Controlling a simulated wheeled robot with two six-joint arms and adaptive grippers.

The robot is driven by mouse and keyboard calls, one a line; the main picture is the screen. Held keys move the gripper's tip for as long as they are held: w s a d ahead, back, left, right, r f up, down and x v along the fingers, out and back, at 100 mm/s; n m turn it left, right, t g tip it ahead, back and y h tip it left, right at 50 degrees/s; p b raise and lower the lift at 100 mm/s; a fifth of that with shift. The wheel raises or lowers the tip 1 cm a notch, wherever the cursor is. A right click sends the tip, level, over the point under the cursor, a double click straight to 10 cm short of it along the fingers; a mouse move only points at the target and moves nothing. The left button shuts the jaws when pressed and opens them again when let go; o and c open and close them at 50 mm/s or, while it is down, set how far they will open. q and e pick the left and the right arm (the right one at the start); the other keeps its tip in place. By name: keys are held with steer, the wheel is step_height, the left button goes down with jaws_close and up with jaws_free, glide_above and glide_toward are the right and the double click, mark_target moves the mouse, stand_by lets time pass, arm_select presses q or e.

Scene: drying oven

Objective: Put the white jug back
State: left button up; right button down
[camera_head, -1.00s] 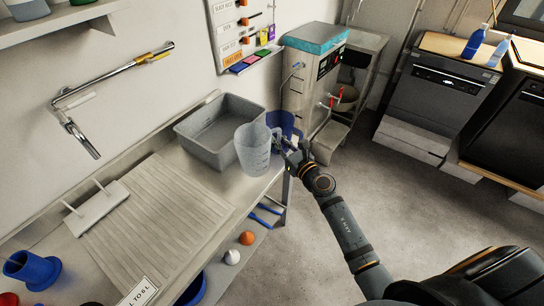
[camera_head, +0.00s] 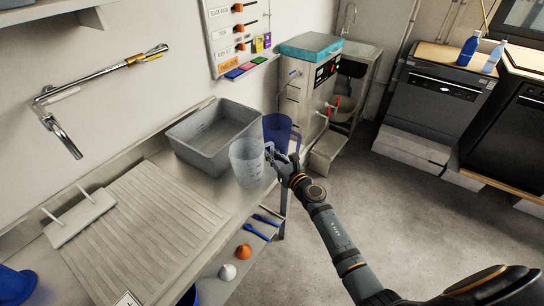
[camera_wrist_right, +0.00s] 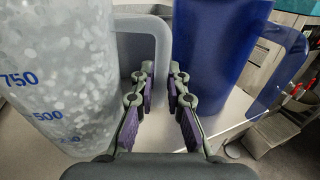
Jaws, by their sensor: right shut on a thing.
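The white jug (camera_head: 246,166), translucent with blue graduation marks, is upright at the right end of the steel bench, in front of the grey tub. It fills the left of the right wrist view (camera_wrist_right: 60,70), its handle (camera_wrist_right: 152,24) reaching between my finger pads. My right gripper (camera_head: 273,156) is shut on that handle, from the jug's right side; the fingertips also show in the wrist view (camera_wrist_right: 161,72). The jug's base looks at or close to the bench top; I cannot tell whether it touches. My left gripper is not in view.
A blue jug (camera_head: 277,131) stands just behind and right of the white jug, close to my right fingers (camera_wrist_right: 218,60). The grey tub (camera_head: 197,153) is behind left. The ribbed draining area (camera_head: 140,225) is clear. A steel machine (camera_head: 305,85) stands beyond the bench end.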

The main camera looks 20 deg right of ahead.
steer(key=c, duration=1.6)
jaws_free()
steer(key=shift+f, duration=0.15)
steer(key=shift+c, duration=0.2)
steer(key=b+v, duration=0.2)
steer(key=v, duration=1)
steer(key=shift+r, duration=0.2)
